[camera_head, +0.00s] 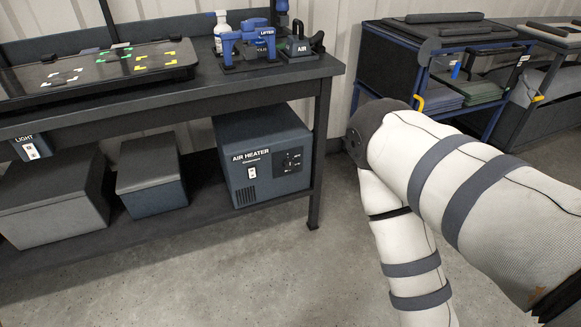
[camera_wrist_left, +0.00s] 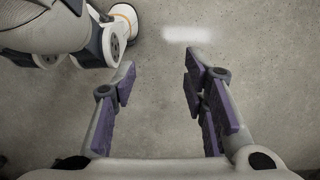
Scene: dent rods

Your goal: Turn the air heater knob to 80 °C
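The air heater (camera_head: 265,155) is a blue-grey box on the lower shelf of the workbench, at its right end. Its front carries the label AIR HEATER, a white switch (camera_head: 252,172) and a dark panel (camera_head: 289,161) with a small knob. The knob's setting is too small to read. My left gripper (camera_wrist_left: 158,85) shows in the left wrist view with its two fingers apart, empty, above bare concrete floor. It does not show in the head view. My right arm fills the right of the head view, but its gripper is not visible.
The workbench (camera_head: 330,68) bears a dark tray (camera_head: 190,72), blue tools and a white bottle (camera_head: 222,25). Grey boxes (camera_head: 150,170) stand left of the heater. A blue rack (camera_head: 400,75) stands at the right. The floor (camera_head: 260,270) before the bench is clear.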

